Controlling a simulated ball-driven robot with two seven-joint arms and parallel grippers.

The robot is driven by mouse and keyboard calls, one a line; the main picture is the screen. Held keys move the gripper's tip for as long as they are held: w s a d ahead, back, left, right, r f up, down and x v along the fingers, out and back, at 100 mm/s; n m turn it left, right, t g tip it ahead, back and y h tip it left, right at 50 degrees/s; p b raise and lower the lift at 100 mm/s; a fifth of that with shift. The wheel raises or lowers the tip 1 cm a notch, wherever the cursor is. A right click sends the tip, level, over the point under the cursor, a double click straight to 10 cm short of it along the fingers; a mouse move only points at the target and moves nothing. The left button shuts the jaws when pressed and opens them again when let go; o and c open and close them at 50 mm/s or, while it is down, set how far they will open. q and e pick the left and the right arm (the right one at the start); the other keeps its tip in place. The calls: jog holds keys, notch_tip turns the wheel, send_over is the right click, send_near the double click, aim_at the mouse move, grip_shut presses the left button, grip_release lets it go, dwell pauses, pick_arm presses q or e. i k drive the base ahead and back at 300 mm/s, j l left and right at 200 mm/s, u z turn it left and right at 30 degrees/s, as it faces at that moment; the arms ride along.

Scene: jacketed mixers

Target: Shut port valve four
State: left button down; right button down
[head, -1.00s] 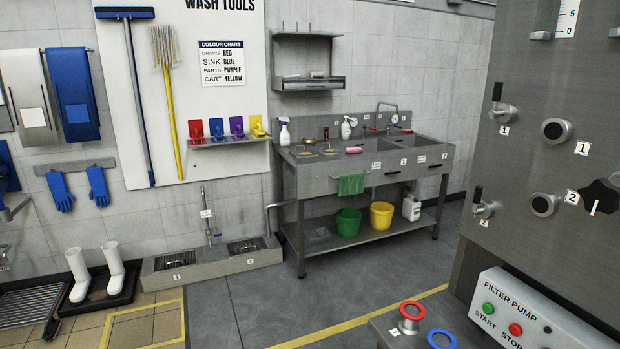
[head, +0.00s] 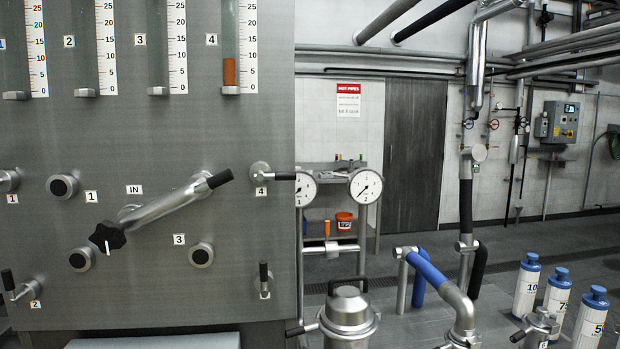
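Port valve four (head: 260,174) is on the upper right of the steel panel (head: 160,140), with a label "4" just below it. Its black-tipped lever lies horizontal and points right. A swing pipe (head: 165,206) slants across the panel, with a black star knob (head: 107,237) at its lower left end and a black grip at its upper right end near valve four. Sight glass four (head: 229,50) holds orange-brown matter in its lower part; the other glasses look empty. Neither of my grippers is in view.
Another valve (head: 264,282) sits below valve four with its lever upright. Two gauges (head: 366,186) stand right of the panel. A lidded steel vessel (head: 348,315), a blue-sleeved pipe (head: 430,270) and blue-capped bottles (head: 558,290) occupy the lower right. Grey floor (head: 420,240) lies behind.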

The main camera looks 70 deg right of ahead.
aim_at(260, 176)
jog(key=z, duration=1.95)
